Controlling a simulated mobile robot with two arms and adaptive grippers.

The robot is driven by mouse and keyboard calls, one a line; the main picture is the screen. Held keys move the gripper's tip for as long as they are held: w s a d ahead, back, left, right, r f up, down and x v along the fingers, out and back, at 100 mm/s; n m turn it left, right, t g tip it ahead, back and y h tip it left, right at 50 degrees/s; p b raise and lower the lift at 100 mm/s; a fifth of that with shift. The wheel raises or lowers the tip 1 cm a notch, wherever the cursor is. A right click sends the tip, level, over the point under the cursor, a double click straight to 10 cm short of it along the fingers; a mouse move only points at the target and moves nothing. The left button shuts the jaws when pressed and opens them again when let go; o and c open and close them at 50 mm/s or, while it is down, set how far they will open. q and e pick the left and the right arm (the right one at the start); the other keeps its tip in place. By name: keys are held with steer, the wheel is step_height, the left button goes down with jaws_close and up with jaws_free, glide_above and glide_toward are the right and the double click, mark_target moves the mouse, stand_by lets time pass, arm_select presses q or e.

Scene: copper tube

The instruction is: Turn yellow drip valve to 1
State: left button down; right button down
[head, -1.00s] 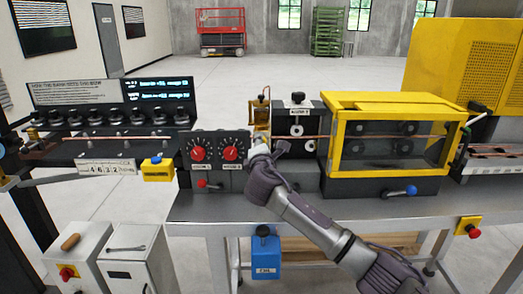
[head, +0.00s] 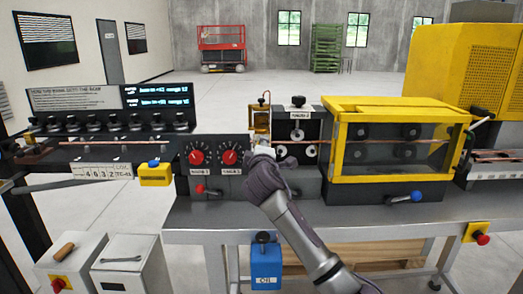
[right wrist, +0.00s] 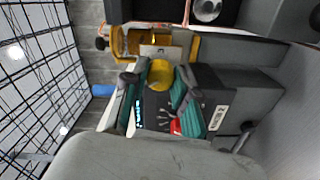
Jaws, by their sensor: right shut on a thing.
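The yellow drip valve (right wrist: 160,74) shows as a round yellow knob in the right wrist view, between the teal finger pads of my right gripper (right wrist: 158,92). The gripper is shut on it. Any valve markings are too small to read. In the head view my right gripper (head: 262,153) is at the bench, just below the yellow-framed drip oiler (head: 260,119). The gripper and wrist hide the valve there. My left gripper is not in view.
Left of my gripper is a dark panel with two red dials (head: 213,155). To the right stand a grey roller unit (head: 297,135) and a yellow-framed enclosure (head: 340,174). A copper tube (head: 130,143) runs along the line. A blue oil container (head: 266,265) hangs below the bench.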

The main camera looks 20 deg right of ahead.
steer(key=shift+f, duration=0.1)
stand_by(0.4)
steer(key=c, duration=0.9)
jaws_free()
steer(key=shift+s, duration=0.1)
steer(key=v, duration=1.2)
